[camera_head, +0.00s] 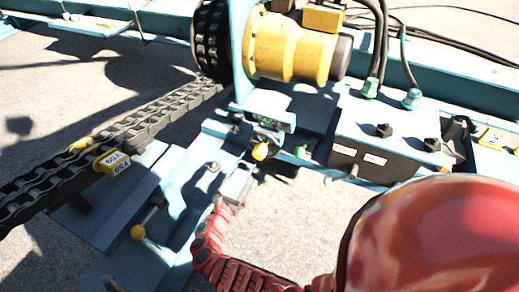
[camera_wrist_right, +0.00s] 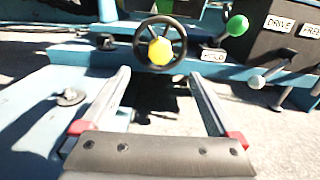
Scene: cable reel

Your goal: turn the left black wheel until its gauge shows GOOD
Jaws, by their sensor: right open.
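A small black wheel (camera_wrist_right: 160,45) stands upright in the right wrist view, ahead of my right gripper (camera_wrist_right: 158,72). In the head view the knob (camera_head: 260,151) shows just beyond my right gripper (camera_head: 240,182), and the wheel there is mostly hidden. My right gripper is open and empty, its two fingers apart and pointing at the wheel from a short distance. I cannot make out a gauge reading GOOD. Which wheel is the left one is unclear. My left gripper is out of view.
A green ball lever (camera_wrist_right: 237,25) and a grey-knobbed lever (camera_wrist_right: 257,82) stand right of the wheel. A black box (camera_head: 360,157) carries white labels. A yellow-knobbed lever (camera_head: 138,231) is left of my gripper. A chain (camera_head: 120,135) runs up to a sprocket drum (camera_head: 210,38).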

